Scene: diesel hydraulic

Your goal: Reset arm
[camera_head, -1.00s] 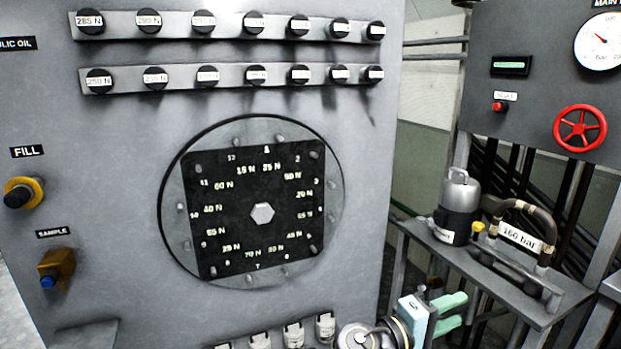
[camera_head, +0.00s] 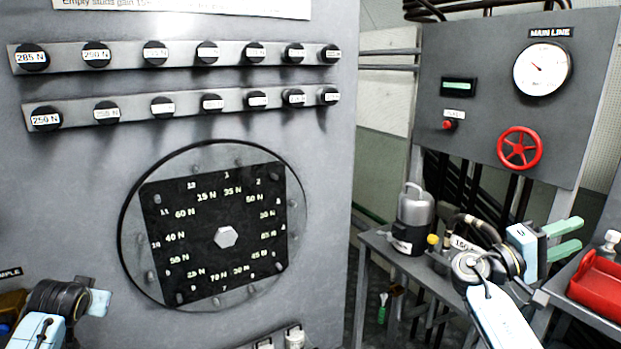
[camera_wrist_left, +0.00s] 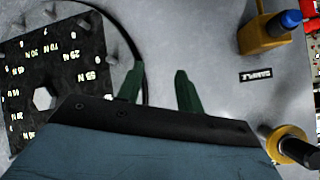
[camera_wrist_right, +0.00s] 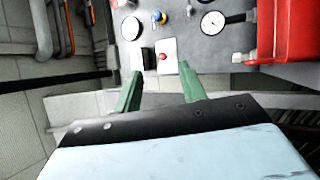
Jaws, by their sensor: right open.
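My right gripper (camera_head: 570,238) is raised in front of the lower right of the scene in the head view, with its green fingers apart and nothing between them. The right wrist view also shows this gripper (camera_wrist_right: 160,90) open and empty. My left arm shows at the lower left of the head view, but its fingers cannot be made out there. In the left wrist view my left gripper (camera_wrist_left: 159,88) has its green fingers apart and empty, facing the grey panel (camera_wrist_left: 210,35). No object is held.
The panel carries a dark square plate (camera_head: 205,210) and two rows of labelled knobs. A metal bench (camera_head: 385,250) bears a grey canister (camera_head: 414,215) near my right arm. A red tray (camera_head: 598,285) stands at right. A red valve wheel (camera_head: 520,148) is on the back panel.

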